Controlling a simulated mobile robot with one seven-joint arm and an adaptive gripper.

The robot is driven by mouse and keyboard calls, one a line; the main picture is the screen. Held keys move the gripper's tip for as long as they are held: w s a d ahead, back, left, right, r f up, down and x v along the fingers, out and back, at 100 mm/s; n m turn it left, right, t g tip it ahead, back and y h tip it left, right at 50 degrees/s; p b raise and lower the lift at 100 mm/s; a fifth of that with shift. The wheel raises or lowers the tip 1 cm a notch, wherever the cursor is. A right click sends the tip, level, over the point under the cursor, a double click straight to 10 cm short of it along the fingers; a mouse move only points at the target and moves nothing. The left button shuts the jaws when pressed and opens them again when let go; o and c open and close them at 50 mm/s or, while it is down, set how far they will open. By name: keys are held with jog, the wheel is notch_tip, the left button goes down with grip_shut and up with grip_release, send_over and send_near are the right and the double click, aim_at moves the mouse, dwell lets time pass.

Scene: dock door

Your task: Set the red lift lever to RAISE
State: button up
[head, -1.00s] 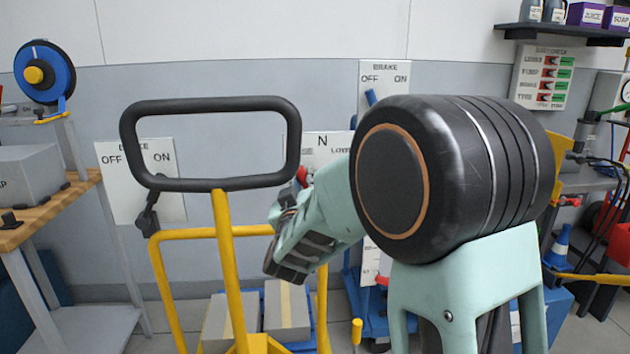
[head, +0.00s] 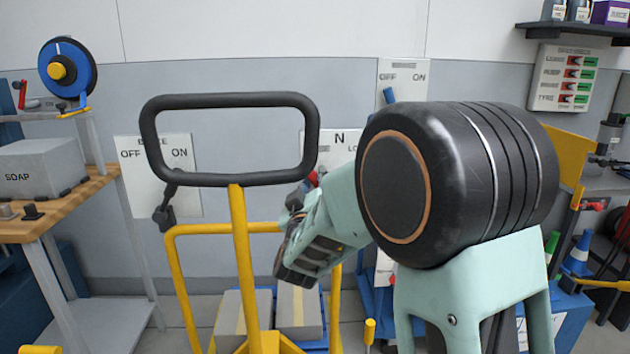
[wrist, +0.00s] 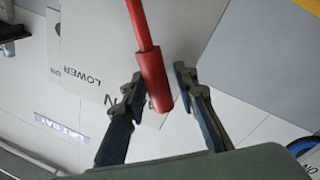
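The red lift lever shows in the wrist view as a red grip (wrist: 154,78) on a thin red rod. Its grip lies between the two separated fingers of my gripper (wrist: 160,78), closer to the left finger; I cannot tell whether they touch. Behind it is a white plate (wrist: 88,55) with LOWER and a partly covered N; no RAISE word is readable. In the head view only a bit of the red lever (head: 312,178) shows beside my gripper (head: 297,197). The plate (head: 340,140) there shows N, and my arm covers part of it.
A yellow trolley (head: 240,260) with a black loop handle (head: 230,99) stands in front of the wall, left of my arm. An OFF/ON panel (head: 185,190) with a dark lever is behind it. A wooden bench (head: 75,205) is at left, a blue cone (head: 578,253) at right.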

jog(key=shift+o, duration=0.6)
jog(key=s+a+f, duration=0.1)
jog(key=s, duration=1)
jog(key=shift+s+a+f, duration=0.15)
jog(key=shift+s+a, duration=0.25)
